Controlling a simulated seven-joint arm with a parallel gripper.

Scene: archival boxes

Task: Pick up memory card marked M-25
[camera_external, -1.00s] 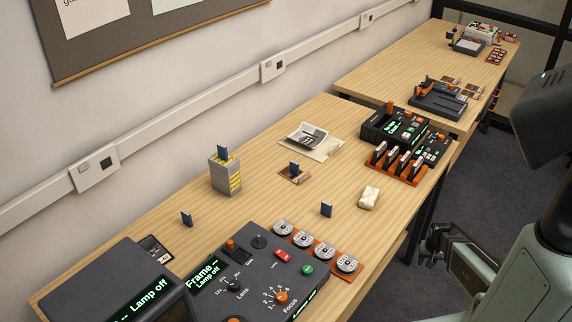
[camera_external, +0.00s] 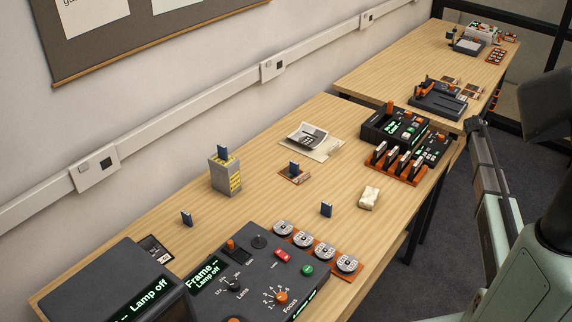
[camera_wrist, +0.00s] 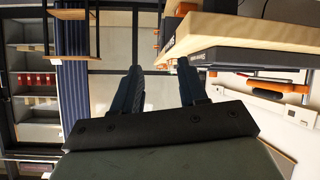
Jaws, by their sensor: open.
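Several small blue cards stand upright on the near table. One card (camera_external: 187,218) is at the left and another (camera_external: 326,209) is near the middle. A third (camera_external: 294,168) stands on a small brown pad, and a further card (camera_external: 222,152) sits on top of a grey box (camera_external: 225,177). Their markings are too small to read, so I cannot tell which is M-25. My gripper (camera_wrist: 160,72) shows in the wrist view with its two dark fingers apart and nothing between them. It is away from all the cards, off the right side of the tables.
A control console (camera_external: 260,262) with knobs and reels fills the near table's front. A white block (camera_external: 369,197), papers (camera_external: 313,140) and a dark device with an orange rack (camera_external: 397,168) stand farther back. Bare wood lies between the cards.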

